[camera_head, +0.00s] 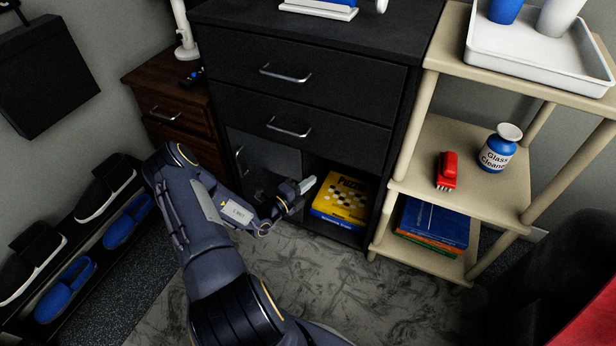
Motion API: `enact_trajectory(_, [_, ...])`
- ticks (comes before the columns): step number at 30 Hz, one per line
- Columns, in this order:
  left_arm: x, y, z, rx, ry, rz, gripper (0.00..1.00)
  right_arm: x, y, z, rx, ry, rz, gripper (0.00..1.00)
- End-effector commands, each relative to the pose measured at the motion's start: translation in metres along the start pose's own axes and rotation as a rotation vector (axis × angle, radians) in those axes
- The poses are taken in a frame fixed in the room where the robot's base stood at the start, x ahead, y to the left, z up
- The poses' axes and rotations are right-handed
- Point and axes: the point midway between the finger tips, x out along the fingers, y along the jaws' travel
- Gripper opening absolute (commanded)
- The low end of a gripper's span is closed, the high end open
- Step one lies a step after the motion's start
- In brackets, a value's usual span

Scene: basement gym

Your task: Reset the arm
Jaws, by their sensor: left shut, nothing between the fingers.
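My left arm reaches forward from the bottom of the head view toward a black cabinet. My left gripper (307,185) is shut and empty, in front of the cabinet's open lower compartment. A yellow and black puzzle box (343,203) lies in that compartment, just right of the gripper in the picture. I cannot tell how far apart they are in depth. My right gripper is not in the picture.
The black cabinet (340,85) has two closed drawers above. A beige shelf (470,150) at right holds a red brush (447,170), a glass cleaner bottle (497,152) and books (434,222). A shoe rack stands left. Carpet (350,290) is clear in front.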

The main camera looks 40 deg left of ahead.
Motion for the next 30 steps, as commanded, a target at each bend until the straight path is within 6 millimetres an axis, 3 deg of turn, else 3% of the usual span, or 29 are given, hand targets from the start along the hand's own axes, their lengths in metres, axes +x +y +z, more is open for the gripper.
enact_trajectory(3, [-0.027, -0.002, 0.001, -0.002, -0.005, 0.004, 0.0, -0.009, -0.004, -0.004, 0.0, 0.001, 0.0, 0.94])
enact_trajectory(9, [-0.063, -0.002, -0.001, -0.003, -0.002, 0.003, 0.0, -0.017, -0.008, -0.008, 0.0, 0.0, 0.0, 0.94])
enact_trajectory(15, [-0.082, -0.001, -0.001, -0.001, 0.001, 0.001, 0.0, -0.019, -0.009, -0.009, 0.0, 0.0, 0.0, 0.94])
enact_trajectory(25, [-0.081, -0.006, -0.004, 0.022, 0.024, -0.003, 0.0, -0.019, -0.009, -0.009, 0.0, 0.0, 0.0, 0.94])
enact_trajectory(28, [-0.069, -0.032, -0.018, 0.134, 0.127, -0.019, 0.0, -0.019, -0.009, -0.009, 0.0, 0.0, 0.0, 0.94])
enact_trajectory(30, [-0.057, -0.063, -0.037, 0.28, 0.256, -0.045, 0.0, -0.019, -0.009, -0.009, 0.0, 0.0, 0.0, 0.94])
